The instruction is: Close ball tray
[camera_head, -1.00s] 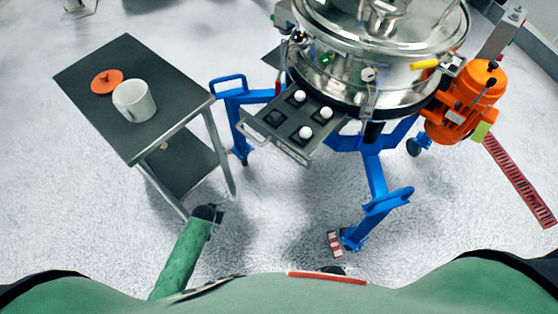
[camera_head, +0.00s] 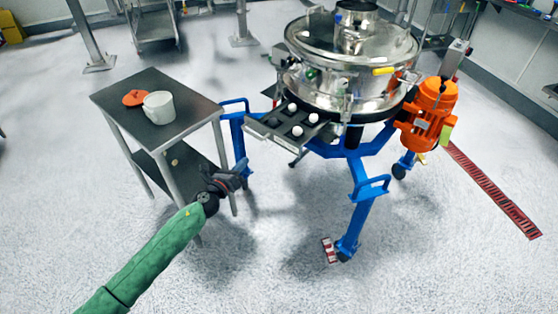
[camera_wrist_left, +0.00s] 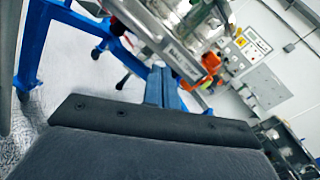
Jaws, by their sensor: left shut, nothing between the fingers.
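The ball tray (camera_head: 272,136) is a grey metal drawer pulled out from the left front of the steel powder sifter (camera_head: 335,75). Three white balls (camera_head: 297,130) sit in its dark compartments; one compartment shows no ball. My left gripper (camera_head: 241,169) is shut and empty, in front of the table and to the lower left of the tray, apart from it in the picture. In the left wrist view a dark part of my gripper fills the bottom, with blurred metal parts of the sifter above. My right gripper is not in view.
A dark-topped table (camera_head: 195,107) at left holds a white mug (camera_head: 158,107) and an orange lid (camera_head: 136,97). The sifter stands on blue legs (camera_head: 361,205) with an orange motor (camera_head: 428,115) at its right.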

